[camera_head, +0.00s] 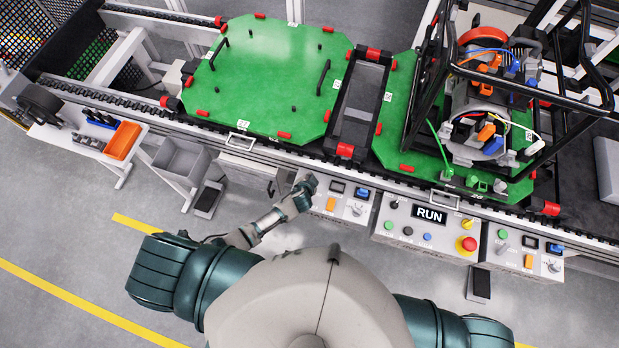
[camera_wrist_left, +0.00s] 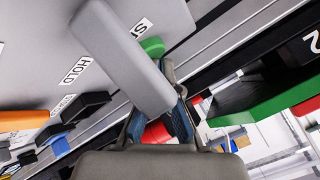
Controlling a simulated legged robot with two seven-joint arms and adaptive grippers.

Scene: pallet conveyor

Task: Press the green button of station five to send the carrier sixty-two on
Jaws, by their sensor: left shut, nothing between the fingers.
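My left gripper (camera_head: 305,184) is shut and empty, at the left end of the left control box (camera_head: 345,202) on the conveyor's front side. I cannot tell whether the gripper touches the button. In the head view the gripper hides that end of the box. A green carrier (camera_head: 265,75) lies on the conveyor behind the box; its number is too small to read surely. My right gripper is out of view.
A RUN panel (camera_head: 428,224) with a red stop button (camera_head: 467,245) is right of the left box. Another control box (camera_head: 522,258) is further right. A second green carrier (camera_head: 392,125) bears an engine in a black frame. An orange bin (camera_head: 122,141) stands left.

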